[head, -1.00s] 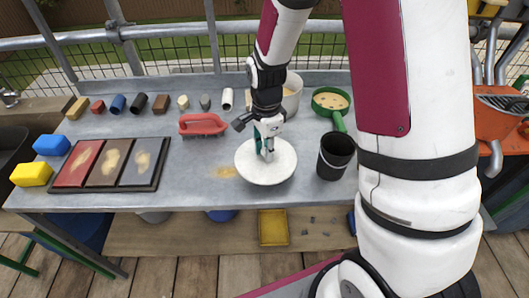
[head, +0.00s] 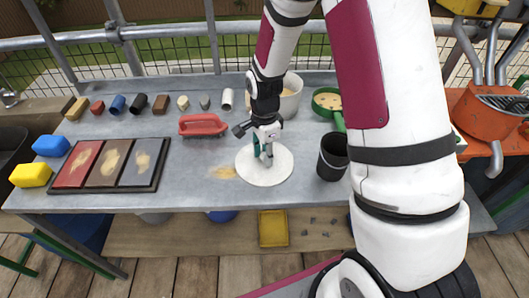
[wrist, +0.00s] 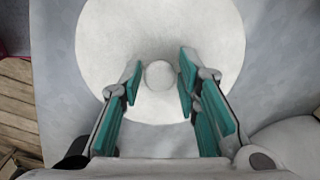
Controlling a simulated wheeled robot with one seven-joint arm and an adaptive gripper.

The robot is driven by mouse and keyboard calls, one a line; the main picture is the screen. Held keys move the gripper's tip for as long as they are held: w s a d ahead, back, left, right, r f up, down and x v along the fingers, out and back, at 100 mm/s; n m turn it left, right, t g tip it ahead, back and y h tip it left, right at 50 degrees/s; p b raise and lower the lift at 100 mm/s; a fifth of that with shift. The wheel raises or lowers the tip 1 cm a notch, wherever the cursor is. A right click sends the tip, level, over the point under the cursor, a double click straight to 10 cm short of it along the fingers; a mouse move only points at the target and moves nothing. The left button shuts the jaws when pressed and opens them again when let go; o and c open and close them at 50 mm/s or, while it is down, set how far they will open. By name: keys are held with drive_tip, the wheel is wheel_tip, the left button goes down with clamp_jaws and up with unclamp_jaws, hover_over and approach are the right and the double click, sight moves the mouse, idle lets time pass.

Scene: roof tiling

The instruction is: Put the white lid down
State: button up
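The round white lid (head: 264,177) lies flat on the grey worktop (head: 200,180), near its front edge. In the wrist view the lid (wrist: 215,35) has a small round knob (wrist: 159,74) at its middle. My gripper (head: 263,150) is over the lid, pointing down. In the wrist view its teal-padded fingers (wrist: 160,82) stand on either side of the knob, with a gap on each side. The gripper is open and holds nothing.
A black cup (head: 333,158) stands just right of the lid. A white pot (head: 291,100) and a green pan (head: 327,101) are behind it. A red-handled tool (head: 202,125) lies left. A dark tray (head: 145,187) with three panels lies farther left.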

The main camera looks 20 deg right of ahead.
drive_tip(key=shift+r, duration=0.1)
wheel_tip(320, 180, up, 12)
drive_tip(key=s+r+n+t, duration=0.2)
drive_tip(key=s+r+n, duration=0.5)
drive_tip(key=s+r, duration=0.4)
drive_tip(key=s+r+n+t, duration=0.1)
drive_tip(key=s+r+n, duration=0.1)
drive_tip(key=s+n, duration=0.3)
drive_tip(key=s+r+n, duration=0.3)
drive_tip(key=s+n, duration=0.2)
drive_tip(key=s, duration=0.4)
drive_tip(key=shift+d+r+t, duration=0.15)
drive_tip(key=shift+r+t, duration=0.15)
drive_tip(key=shift+t, duration=0.1)
drive_tip(key=shift+s, duration=0.1)
